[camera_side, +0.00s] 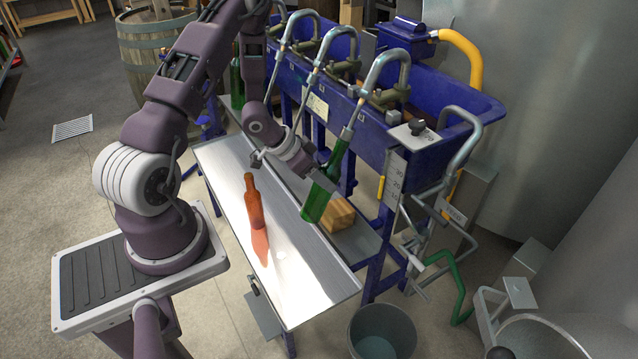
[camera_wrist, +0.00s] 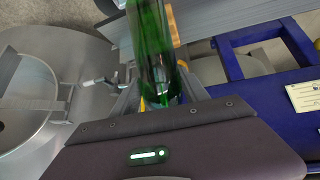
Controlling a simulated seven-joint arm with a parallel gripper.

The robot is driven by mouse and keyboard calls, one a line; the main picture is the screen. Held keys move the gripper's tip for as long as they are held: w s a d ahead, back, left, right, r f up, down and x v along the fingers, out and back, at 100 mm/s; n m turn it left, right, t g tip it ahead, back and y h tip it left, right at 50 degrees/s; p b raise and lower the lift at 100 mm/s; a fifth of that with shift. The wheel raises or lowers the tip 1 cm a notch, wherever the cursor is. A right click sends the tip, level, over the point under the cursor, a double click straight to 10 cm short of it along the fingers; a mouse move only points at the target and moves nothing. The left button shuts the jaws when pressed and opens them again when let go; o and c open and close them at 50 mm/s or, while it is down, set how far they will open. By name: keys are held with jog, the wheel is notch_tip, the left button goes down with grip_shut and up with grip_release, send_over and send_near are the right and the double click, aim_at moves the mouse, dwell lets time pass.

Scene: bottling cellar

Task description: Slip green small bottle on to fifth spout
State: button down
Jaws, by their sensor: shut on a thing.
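The green small bottle (camera_side: 315,204) is tilted in the side view, neck up and to the right, base down and to the left. My gripper (camera_side: 331,174) is shut on it around its upper body. Its mouth meets the lower end of a grey curved spout (camera_side: 382,62) on the blue filler; I cannot tell how far the spout reaches inside. In the wrist view the bottle (camera_wrist: 149,35) stands between the fingers of my gripper (camera_wrist: 160,92). More curved spouts (camera_side: 325,48) stand in a row to the left; which number this one is cannot be told.
An orange-brown bottle (camera_side: 253,205) stands on the shiny metal table (camera_side: 300,275). A wooden block (camera_side: 337,214) lies behind the held bottle. Another green bottle (camera_side: 237,85) is at the far left end. A bent pipe (camera_side: 466,125) is at right; a bucket (camera_side: 382,330) stands below.

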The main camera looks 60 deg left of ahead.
aim_at(330, 159)
jog(key=shift+w+r, duration=0.35)
jog(key=shift+r, duration=0.4)
jog(key=shift+w+r, duration=0.4)
jog(key=shift+r, duration=0.35)
jog(key=shift+w+r, duration=0.35)
jog(key=shift+r, duration=0.4)
jog(key=shift+w, duration=0.1)
jog(key=shift+w+f+t, duration=0.8)
jog(key=shift+f, duration=0.1)
jog(key=shift+w+f+t, duration=0.7)
jog(key=shift+w+t, duration=0.2)
jog(key=shift+w, duration=0.1)
jog(key=shift+s+f, duration=0.1)
jog(key=shift+f, duration=0.9)
jog(key=shift+c, duration=2.4)
grip_release()
